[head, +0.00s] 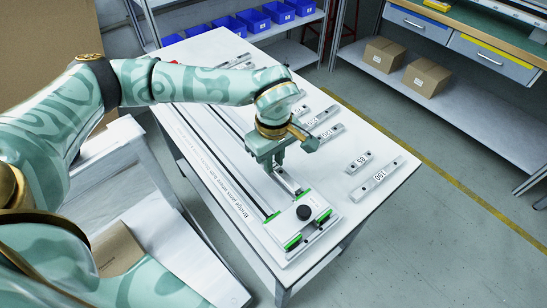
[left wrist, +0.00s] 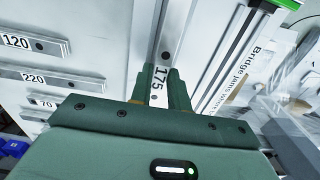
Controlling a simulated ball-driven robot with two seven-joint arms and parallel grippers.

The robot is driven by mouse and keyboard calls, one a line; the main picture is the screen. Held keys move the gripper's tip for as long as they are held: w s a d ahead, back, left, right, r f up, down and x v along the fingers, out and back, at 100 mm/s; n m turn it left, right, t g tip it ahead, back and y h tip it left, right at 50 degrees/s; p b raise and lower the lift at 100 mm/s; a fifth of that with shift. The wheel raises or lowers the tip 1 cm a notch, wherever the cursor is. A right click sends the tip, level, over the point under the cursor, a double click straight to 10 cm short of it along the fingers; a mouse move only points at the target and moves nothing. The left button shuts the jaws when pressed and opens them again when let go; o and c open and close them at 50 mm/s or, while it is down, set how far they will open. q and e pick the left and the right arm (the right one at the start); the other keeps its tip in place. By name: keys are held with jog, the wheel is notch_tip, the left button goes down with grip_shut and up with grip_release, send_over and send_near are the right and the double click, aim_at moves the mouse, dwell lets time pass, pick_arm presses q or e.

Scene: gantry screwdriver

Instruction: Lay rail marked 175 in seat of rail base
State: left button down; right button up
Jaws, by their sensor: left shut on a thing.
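My left gripper (head: 275,165) is over the white table, pointing down. It is shut on the rail marked 175 (head: 287,182), a light grey metal bar. In the left wrist view the rail (left wrist: 161,72) shows its label and a dark hole between the two green fingers (left wrist: 161,98). The rail base (head: 300,222), with a black knob and green end pieces, is just in front of the gripper; its long dark tracks run back to the left. The gripper and arm hide part of the tracks. I cannot tell whether the rail touches anything beneath. My right gripper is not in view.
Loose rails marked 120 (left wrist: 32,44), 220 (left wrist: 40,77) and 70 (left wrist: 44,102) lie beside the held rail. A rail marked 190 (head: 378,178) and a shorter one (head: 358,163) lie at the table's right. Blue bins (head: 230,25) stand on a shelf behind.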

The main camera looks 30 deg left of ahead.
pick_arm(q)
jog(key=shift+f, duration=0.45)
jog(key=c, duration=1.3)
grip_release()
jog(key=shift+o, duration=0.2)
notch_tip(320, 180, up, 16)
jog(key=p, duration=0.6)
jog(key=shift+r, duration=0.2)
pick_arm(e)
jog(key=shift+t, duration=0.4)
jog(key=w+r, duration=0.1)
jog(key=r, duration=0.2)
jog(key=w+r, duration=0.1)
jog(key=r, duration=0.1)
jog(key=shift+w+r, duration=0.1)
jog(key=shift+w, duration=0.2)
pick_arm(q)
jog(key=shift+r, duration=0.1)
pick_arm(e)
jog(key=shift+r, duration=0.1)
pick_arm(q)
notch_tip(320, 180, up, 7)
jog(key=p, duration=0.7)
send_over(274, 164)
jog(key=shift+s+b, duration=0.1)
jog(key=shift+b, duration=0.2)
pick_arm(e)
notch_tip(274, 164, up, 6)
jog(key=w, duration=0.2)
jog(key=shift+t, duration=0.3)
